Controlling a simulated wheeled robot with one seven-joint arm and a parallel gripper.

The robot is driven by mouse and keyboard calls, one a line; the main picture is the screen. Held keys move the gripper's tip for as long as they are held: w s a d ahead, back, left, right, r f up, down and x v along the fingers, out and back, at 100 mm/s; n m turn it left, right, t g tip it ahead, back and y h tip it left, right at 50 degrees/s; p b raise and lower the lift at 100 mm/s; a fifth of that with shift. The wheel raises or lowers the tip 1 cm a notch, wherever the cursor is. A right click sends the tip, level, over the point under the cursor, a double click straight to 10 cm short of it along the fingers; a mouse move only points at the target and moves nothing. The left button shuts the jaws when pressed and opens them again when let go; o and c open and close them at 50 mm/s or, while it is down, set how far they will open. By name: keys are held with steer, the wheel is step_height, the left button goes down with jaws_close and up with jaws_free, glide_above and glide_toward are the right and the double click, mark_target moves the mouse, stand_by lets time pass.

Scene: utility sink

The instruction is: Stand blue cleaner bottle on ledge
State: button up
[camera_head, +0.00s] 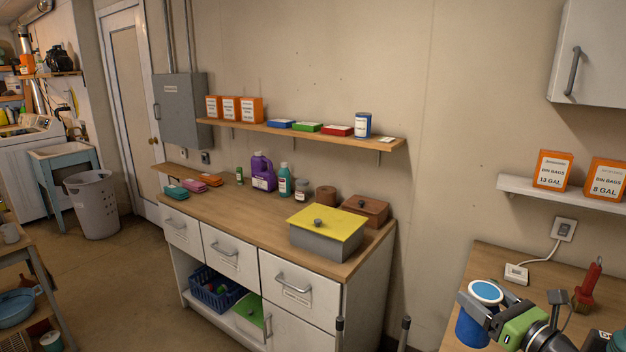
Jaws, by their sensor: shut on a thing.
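My gripper (480,311) is at the lower right, shut on a blue round container (471,332) with a white-rimmed blue top. It looks about upright; its lower part is cut off or hidden by the jaws, and no label shows. I take it as the blue cleaner bottle, though no bottle neck shows. It is in front of the right wooden worktop (464,263); I cannot tell whether it touches it. A long wooden wall ledge (300,131) is at the centre, and a lower ledge (166,167) is at the left.
The long ledge holds orange boxes (230,108), small flat boxes (307,126) and a blue-white can (362,124). A white shelf (560,190) with bin-bag boxes (553,170) is right. A red brush (587,288) and white adapter (516,273) are near my gripper. A crowded cabinet (262,228) stands centre.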

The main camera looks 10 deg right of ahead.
steer(key=s+a+f+n+g+y, duration=0.1)
steer(key=a+f+n+g+y, duration=0.2)
steer(key=a+f, duration=0.7)
steer(key=s+a+f+n+g+y, duration=0.2)
steer(key=a+f+y, duration=0.4)
steer(key=a+f, duration=0.4)
steer(key=a+n+g, duration=0.1)
steer(key=a+n, duration=0.1)
steer(key=a, duration=0.1)
steer(key=shift+s+a+g, duration=0.3)
steer(key=shift+a, duration=0.05)
steer(key=shift+r+n+y+p, duration=0.3)
steer(key=shift+r+p, duration=0.55)
steer(key=shift+p, duration=0.1)
